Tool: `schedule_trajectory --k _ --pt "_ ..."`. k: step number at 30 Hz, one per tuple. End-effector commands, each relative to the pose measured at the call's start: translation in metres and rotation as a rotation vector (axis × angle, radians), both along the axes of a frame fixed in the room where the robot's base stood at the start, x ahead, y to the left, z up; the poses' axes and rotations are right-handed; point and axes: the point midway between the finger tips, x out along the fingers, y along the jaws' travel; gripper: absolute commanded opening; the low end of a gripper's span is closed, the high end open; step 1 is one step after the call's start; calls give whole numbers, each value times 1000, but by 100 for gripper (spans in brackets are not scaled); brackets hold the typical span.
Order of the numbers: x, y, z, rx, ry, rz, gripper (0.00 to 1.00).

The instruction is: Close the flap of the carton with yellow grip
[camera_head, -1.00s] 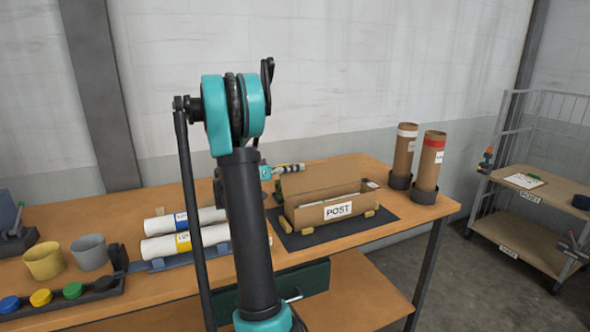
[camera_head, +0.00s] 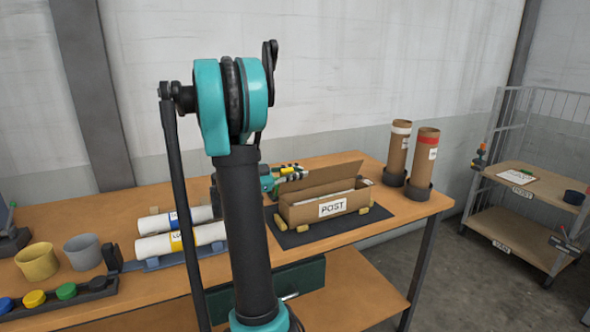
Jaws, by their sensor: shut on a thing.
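The carton (camera_head: 330,207) is an open brown box with a POST label on its front, lying lengthwise on a dark mat (camera_head: 290,239). Its flap (camera_head: 325,176) stands up along the back edge, tilted, with the carton open below it. My gripper (camera_head: 290,172) is at the left end of the flap's upper edge, shut on a small yellow piece there, the yellow grip (camera_head: 288,170). The fingertips are small in this view. White contents show inside the carton. My arm's upper links hide part of the bench left of the carton.
Small yellow blocks sit around the carton's base. Two upright brown tubes (camera_head: 398,150) stand in dark holders to the right. White rolls (camera_head: 180,240), cups (camera_head: 83,252) and coloured caps lie at the left. A wire trolley (camera_head: 520,200) stands far right.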

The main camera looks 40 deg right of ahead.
Motion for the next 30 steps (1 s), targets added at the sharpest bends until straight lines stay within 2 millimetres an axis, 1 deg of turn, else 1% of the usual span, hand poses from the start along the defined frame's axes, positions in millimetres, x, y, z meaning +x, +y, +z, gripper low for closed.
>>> schedule_trajectory --k 12,21,30 --pt "-32 8 -17 -97 -361 1 0" --pt "-48 13 -36 -93 -354 0 0" --pt "-52 14 -51 -90 -353 1 0"
